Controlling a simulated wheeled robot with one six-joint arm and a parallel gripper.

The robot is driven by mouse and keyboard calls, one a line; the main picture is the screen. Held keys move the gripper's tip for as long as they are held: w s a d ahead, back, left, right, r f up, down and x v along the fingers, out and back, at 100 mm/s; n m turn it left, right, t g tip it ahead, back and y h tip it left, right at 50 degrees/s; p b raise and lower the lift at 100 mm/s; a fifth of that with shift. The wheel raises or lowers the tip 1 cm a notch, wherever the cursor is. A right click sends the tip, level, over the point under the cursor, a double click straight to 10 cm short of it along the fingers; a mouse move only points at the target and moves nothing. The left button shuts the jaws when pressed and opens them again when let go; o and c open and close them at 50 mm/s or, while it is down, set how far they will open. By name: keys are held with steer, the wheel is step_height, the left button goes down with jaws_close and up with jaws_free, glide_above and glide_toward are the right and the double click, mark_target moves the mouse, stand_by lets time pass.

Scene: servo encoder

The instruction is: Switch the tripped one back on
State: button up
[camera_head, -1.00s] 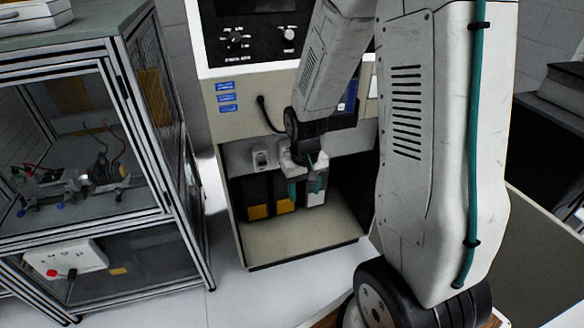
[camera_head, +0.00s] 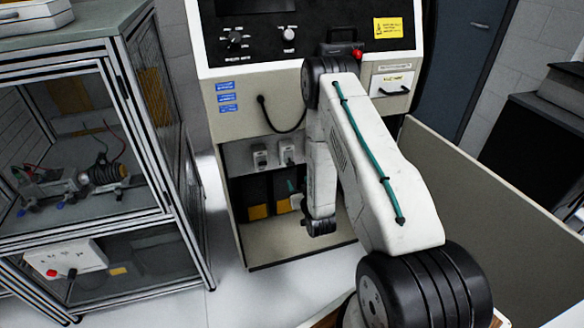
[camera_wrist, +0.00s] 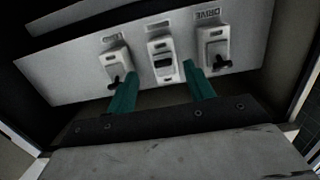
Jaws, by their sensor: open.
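In the wrist view, three white switches sit side by side on a pale panel (camera_wrist: 75,75): a left switch (camera_wrist: 113,59), a middle switch (camera_wrist: 161,46) and a right switch (camera_wrist: 213,42) labelled DRIVE. The left and right dark levers hang low. The middle switch's dark lever looks different, short and crosswise. In the head view two switches (camera_head: 260,157) (camera_head: 288,152) show; my arm hides the third. One teal finger (camera_head: 293,187) shows below them.
The switches are recessed in a beige cabinet (camera_head: 228,115), above dark units with yellow labels (camera_head: 257,211). An open beige door (camera_head: 480,190) stands at right. A glass-sided bench (camera_head: 100,190) stands at left.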

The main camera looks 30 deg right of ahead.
mark_target(291, 164)
steer(key=shift+t, duration=0.6)
steer(key=w, duration=0.2)
steer(key=w+d+r, duration=0.1)
steer(key=w, duration=0.2)
steer(key=w+d+r, duration=0.1)
steer(key=w, duration=0.1)
steer(key=shift+w+d, duration=0.1)
steer(key=shift+w, duration=0.25)
steer(key=c, duration=1)
